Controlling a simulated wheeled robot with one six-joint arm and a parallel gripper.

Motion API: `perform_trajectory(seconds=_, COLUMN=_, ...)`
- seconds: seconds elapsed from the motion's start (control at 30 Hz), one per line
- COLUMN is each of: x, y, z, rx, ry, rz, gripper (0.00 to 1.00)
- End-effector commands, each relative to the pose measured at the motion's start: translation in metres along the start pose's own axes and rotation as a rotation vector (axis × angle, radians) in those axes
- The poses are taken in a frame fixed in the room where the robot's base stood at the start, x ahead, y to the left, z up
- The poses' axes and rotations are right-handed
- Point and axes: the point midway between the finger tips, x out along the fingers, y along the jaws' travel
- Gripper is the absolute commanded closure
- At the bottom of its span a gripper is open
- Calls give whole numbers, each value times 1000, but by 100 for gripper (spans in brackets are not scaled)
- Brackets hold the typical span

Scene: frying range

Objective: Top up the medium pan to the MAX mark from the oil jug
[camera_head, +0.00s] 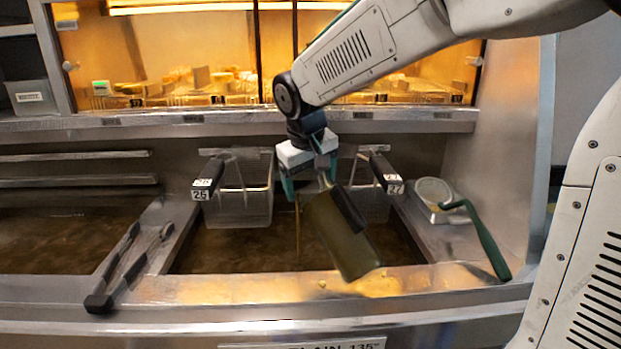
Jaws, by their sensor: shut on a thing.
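My gripper (309,182) is shut on the oil jug (340,238), a dark olive container with a black handle strip. The jug is tilted, its mouth end at upper left and its base at lower right, over the middle pan (215,258). A thin brown stream of oil (298,228) falls from near the mouth into this pan. The pan holds dark brown oil with a mottled surface. The jug hides part of the pan's right side. I cannot make out a MAX mark, so the level against it cannot be told.
Wire baskets tagged 25 (240,205) and 27 (372,200) hang at the middle pan's back. Tongs (132,262) lie on the left divider. A round strainer or lidded tin (434,192) and a green-handled tool (484,238) sit right. Another oil pan (50,238) is left.

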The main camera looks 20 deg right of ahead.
Motion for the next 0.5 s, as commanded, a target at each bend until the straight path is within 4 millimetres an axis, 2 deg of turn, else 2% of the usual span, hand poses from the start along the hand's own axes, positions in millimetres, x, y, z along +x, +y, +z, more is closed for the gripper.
perform_trajectory(seconds=0.5, x=11, y=-3, z=-1, rx=-21, ry=-88, rz=8, gripper=80)
